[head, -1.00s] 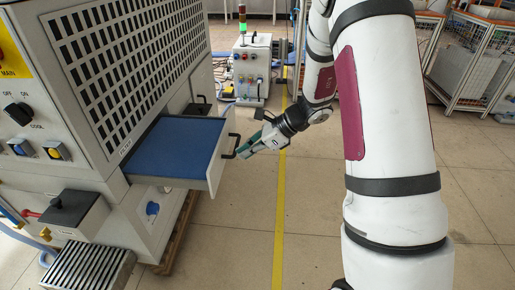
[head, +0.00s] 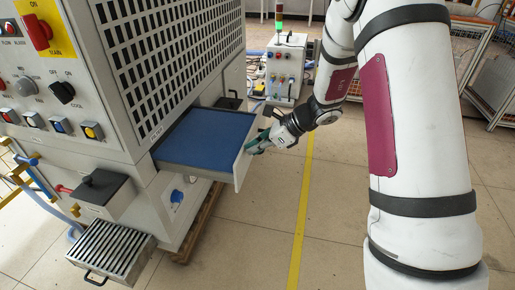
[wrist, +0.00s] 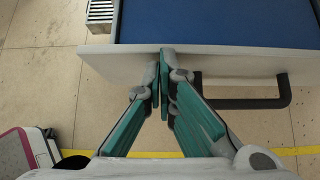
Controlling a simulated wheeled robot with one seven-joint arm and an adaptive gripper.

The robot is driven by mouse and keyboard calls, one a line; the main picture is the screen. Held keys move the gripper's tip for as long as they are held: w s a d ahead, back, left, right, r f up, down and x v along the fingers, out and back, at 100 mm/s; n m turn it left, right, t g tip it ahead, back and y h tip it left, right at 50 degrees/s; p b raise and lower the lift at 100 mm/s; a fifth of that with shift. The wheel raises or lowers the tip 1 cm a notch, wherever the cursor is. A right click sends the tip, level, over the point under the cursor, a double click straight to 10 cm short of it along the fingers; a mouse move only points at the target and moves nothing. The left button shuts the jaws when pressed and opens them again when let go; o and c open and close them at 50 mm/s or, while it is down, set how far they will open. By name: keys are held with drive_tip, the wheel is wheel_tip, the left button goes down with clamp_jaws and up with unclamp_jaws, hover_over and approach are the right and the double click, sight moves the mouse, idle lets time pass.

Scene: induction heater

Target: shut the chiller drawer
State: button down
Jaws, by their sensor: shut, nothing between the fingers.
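The chiller drawer (head: 207,137) stands pulled out from the grey cabinet, with a blue inner surface and a pale front panel. In the wrist view the drawer's front panel (wrist: 225,62) runs across the top, with its black bar handle (wrist: 285,92) to the right of my fingers. My gripper (head: 256,143) is at the outer face of the drawer front. In the wrist view my gripper (wrist: 162,58) has its green fingers together and empty, with the tips at the panel, beside the handle and not around it. I cannot tell whether the tips touch the panel.
The cabinet (head: 165,60) carries switches and a vent grille. A black-topped box (head: 98,190) and a slatted drawer (head: 112,248) stick out at its lower left. A small control box (head: 286,70) stands behind. The floor right of the drawer is clear around a yellow line (head: 303,200).

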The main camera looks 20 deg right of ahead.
drive_tip(key=w+a+p, duration=0.1)
drive_tip(key=w+a, duration=0.3)
drive_tip(key=a, duration=0.3)
drive_tip(key=w+a+p, duration=0.2)
drive_tip(key=w+a, duration=0.3)
drive_tip(key=a, duration=0.3)
drive_tip(key=w+a+p, duration=0.2)
drive_tip(key=w+a, duration=0.2)
drive_tip(key=a, duration=0.4)
drive_tip(key=shift+w+a, duration=0.2)
drive_tip(key=shift+w, duration=0.05)
